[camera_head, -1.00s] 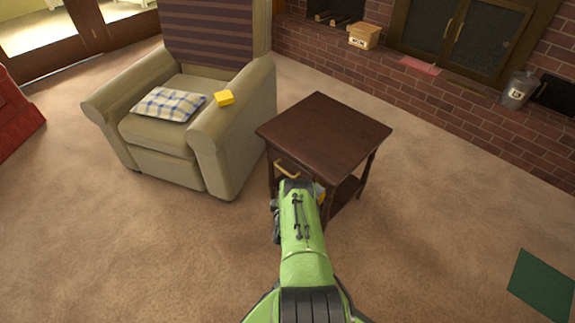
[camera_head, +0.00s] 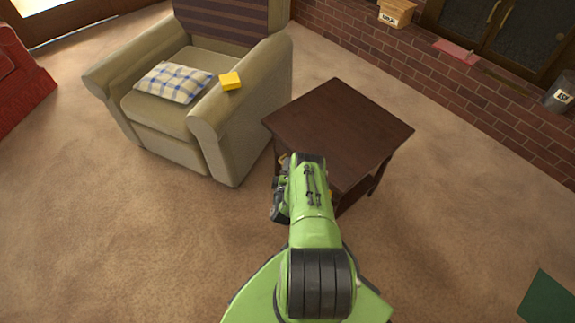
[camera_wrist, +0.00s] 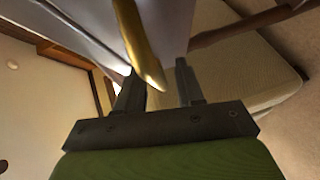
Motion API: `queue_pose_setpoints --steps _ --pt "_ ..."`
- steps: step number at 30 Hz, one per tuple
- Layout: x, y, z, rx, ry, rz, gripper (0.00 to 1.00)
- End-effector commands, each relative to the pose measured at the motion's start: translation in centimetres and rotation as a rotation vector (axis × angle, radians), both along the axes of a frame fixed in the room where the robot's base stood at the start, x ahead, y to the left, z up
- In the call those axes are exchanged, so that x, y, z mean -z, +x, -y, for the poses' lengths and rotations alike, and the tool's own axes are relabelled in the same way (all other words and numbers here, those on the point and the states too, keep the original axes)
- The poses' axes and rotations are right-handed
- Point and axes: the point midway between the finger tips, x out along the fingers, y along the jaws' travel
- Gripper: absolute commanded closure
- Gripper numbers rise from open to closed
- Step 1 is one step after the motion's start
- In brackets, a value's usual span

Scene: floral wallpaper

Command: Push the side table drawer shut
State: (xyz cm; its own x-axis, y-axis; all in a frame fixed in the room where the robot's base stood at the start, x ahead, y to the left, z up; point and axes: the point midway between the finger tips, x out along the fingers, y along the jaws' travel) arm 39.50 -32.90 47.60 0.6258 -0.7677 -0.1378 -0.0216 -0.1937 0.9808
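The dark brown side table (camera_head: 338,125) stands just ahead of my arm, right of the armchair. Its drawer front is mostly hidden behind my arm in the head view, so I cannot tell how far the drawer is out. In the wrist view the gold drawer handle (camera_wrist: 139,42) runs down in front of a pale, glaring surface that seems to be the drawer front. My gripper (camera_wrist: 160,82) is open at the handle; its two fingers stand apart, with the handle's lower end showing between them. I cannot tell whether they touch.
A beige armchair (camera_head: 233,140) stands close to the table's left, with a checked pillow (camera_head: 174,82) and a yellow block (camera_head: 230,81) on it. A brick hearth (camera_head: 450,75) lies behind. A green mat (camera_head: 550,300) lies at the lower right. The carpet is otherwise open.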

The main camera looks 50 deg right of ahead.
Motion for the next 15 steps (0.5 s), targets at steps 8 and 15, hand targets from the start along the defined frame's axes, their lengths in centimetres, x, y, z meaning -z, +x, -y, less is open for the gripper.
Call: queue_pose_setpoints --steps 8,15 --pt "0.0 0.0 0.04 0.0 0.0 0.0 0.99" --pt "0.01 0.0 0.03 0.0 0.0 0.0 1.0"
